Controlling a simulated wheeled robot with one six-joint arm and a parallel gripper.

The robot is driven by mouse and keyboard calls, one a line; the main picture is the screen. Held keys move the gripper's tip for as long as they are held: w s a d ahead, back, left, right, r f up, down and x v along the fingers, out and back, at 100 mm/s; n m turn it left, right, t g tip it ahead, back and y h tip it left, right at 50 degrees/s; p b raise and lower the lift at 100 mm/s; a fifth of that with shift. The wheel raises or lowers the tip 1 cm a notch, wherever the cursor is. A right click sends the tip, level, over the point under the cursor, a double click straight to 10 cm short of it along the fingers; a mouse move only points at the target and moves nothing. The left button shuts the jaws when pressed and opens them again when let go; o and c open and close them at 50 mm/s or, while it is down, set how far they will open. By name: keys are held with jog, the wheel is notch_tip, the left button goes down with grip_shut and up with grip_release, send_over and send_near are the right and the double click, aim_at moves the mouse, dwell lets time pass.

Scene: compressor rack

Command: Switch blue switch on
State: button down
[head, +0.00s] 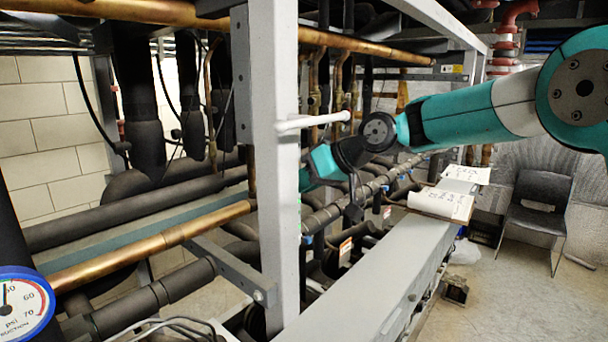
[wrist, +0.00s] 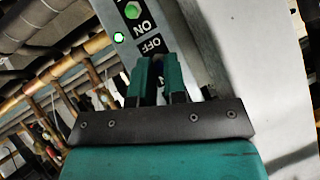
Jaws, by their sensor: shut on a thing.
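In the wrist view, the two teal fingers of my gripper (wrist: 157,72) are close together with a dark gap between them. They are at the grey post, just below a black OFF label (wrist: 152,45). A black ON label (wrist: 142,28) sits above it, with a green hexagonal mark (wrist: 132,10) at the top. A small green light (wrist: 119,38) glows beside the labels. My gripper is shut at the switch's place, and the blue switch itself is hidden by the fingers. In the head view, the grey post (head: 279,150) hides my gripper.
Copper and black insulated pipes (head: 150,250) run behind the post. A white bar (head: 312,121) sticks out from it. A grey beam (head: 370,270) with open papers (head: 440,203) runs to the right. A black chair (head: 537,215) stands at the far right. A pressure gauge (head: 22,305) is lower left.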

jog(key=shift+w+r+h, duration=0.1)
jog(key=shift+r+h, duration=0.05)
jog(key=shift+h, duration=0.25)
jog(key=c, duration=1.2)
grip_release()
jog(key=s+d+b, duration=0.1)
jog(key=d+b, duration=0.1)
jog(key=d, duration=0.2)
jog(key=s+d+r+b, duration=0.1)
jog(key=s+d+b, duration=0.1)
jog(key=d, duration=0.3)
jog(key=s+d+r+b, duration=0.1)
jog(key=s+d+b, duration=0.1)
jog(key=d+b, duration=0.2)
jog(key=shift+d, duration=0.15)
